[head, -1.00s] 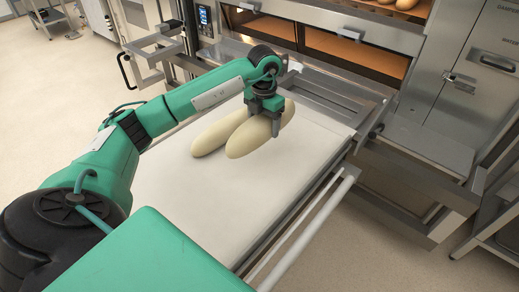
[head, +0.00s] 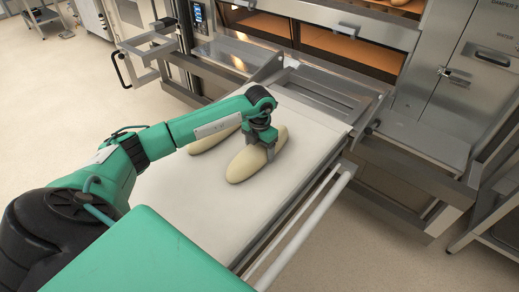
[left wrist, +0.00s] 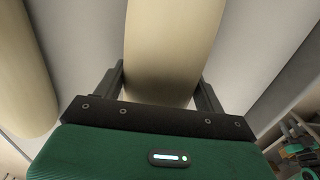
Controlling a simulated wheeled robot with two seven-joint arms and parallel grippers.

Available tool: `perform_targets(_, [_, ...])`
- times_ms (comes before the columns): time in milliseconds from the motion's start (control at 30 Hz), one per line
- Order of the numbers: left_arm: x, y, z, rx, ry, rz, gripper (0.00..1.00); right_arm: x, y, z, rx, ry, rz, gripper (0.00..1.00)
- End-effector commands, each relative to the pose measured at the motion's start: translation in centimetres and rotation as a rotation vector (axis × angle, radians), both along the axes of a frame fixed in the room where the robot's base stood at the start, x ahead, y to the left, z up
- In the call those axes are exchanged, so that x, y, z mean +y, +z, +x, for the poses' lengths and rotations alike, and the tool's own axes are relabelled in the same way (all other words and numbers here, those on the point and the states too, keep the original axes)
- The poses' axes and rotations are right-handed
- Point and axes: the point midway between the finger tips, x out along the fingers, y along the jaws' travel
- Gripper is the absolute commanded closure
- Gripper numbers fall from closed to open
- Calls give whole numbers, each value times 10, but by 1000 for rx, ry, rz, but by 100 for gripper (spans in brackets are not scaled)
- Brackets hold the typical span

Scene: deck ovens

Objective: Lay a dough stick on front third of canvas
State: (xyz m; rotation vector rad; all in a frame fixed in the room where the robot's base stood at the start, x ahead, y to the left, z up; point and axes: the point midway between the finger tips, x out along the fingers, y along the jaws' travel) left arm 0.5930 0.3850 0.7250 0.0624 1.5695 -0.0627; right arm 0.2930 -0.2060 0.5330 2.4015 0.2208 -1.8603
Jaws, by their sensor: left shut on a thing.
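A pale dough stick (head: 245,167) is between the fingers of my left gripper (head: 269,153), which is shut on it. The stick is low at the canvas; I cannot tell whether it touches. In the left wrist view the same stick (left wrist: 172,45) runs up between the two dark fingers (left wrist: 160,88). A second dough stick (head: 203,145) lies on the canvas to the left, partly hidden by my arm; it also shows in the left wrist view (left wrist: 22,70). The white canvas (head: 190,205) is spread on the loader. My right gripper is not in view.
The loader's metal side rail (head: 310,215) runs along the right of the canvas. The deck oven (head: 360,35) stands behind, with a steel frame (head: 325,90) before it. Bare canvas lies in front of the sticks and to their right.

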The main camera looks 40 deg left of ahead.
Motion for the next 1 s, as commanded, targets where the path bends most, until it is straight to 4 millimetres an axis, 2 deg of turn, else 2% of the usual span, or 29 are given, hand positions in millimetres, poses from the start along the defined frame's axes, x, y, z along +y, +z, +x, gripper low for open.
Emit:
perform_targets(167, [0,-2,0,0,0,0,66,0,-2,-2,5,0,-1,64])
perform_targets(200, [0,-2,0,0,0,0,23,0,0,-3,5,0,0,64])
perform_targets(300, [0,-2,0,0,0,0,7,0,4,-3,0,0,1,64])
perform_targets(667, [0,2,0,0,0,0,7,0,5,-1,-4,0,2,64])
perform_targets(767, [0,16,0,-1,1,0,7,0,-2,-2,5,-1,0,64])
perform_targets(1000, [0,69,1,-4,0,1,7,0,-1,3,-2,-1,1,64])
